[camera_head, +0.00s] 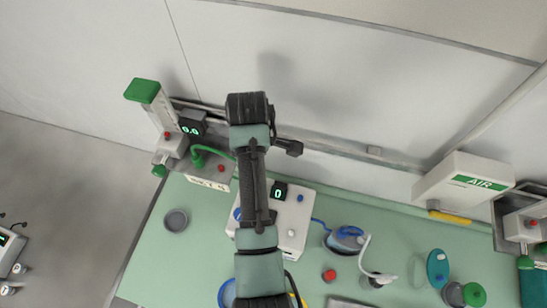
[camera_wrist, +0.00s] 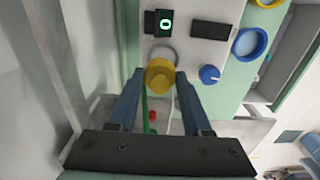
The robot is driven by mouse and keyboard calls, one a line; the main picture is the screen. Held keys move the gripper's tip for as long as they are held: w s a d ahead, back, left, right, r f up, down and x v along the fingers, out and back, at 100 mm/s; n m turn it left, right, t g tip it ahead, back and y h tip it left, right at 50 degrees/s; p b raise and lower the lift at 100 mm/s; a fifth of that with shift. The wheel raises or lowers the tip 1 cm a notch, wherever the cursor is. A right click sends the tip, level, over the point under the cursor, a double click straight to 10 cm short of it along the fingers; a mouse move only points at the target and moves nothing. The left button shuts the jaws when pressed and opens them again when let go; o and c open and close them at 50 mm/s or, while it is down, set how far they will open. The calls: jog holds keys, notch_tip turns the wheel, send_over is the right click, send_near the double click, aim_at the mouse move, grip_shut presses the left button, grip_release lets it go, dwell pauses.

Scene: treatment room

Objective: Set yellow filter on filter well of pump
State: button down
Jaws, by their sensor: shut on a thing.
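The yellow filter (camera_wrist: 160,79) is a short round piece between the fingertips of my gripper (camera_wrist: 160,73), which is shut on it in the wrist view. The white pump (camera_head: 291,239) stands on the green table, partly hidden behind my arm in the head view. Its front with a lit "0" display (camera_wrist: 166,22) and a blue knob (camera_wrist: 209,74) shows in the wrist view. A pale grey ring, likely the filter well (camera_wrist: 171,45), shows just beyond the filter, which overlaps it. I cannot tell whether they touch. The filter is hidden in the head view.
A blue-rimmed dish (camera_wrist: 249,43) is beside the pump. A green-topped flowmeter (camera_head: 144,91) with a green hose is at the left wall. A blue mask (camera_head: 345,238), a red cap (camera_head: 329,275) and a grey cup (camera_head: 176,220) are on the table. An AIR box (camera_head: 463,188) is on the wall.

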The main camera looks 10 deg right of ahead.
jog(key=shift+s+a+f, duration=0.3)
jog(key=shift+a, duration=0.3)
jog(key=shift+f, duration=0.35)
jog(key=shift+w+d+f, duration=0.1)
jog(key=shift+d+f, duration=0.05)
jog(key=shift+f, duration=0.3)
jog(key=shift+w+d+f, duration=0.1)
jog(key=shift+d+f, duration=0.05)
jog(key=shift+f, duration=0.25)
jog(key=shift+s+a+f, duration=0.15)
jog(key=shift+a+f, duration=0.05)
jog(key=shift+f, duration=0.05)
jog(key=shift+d, duration=0.15)
jog(key=shift+f+b, duration=0.6)
jog(key=shift+f, duration=1)
dwell(1.0)
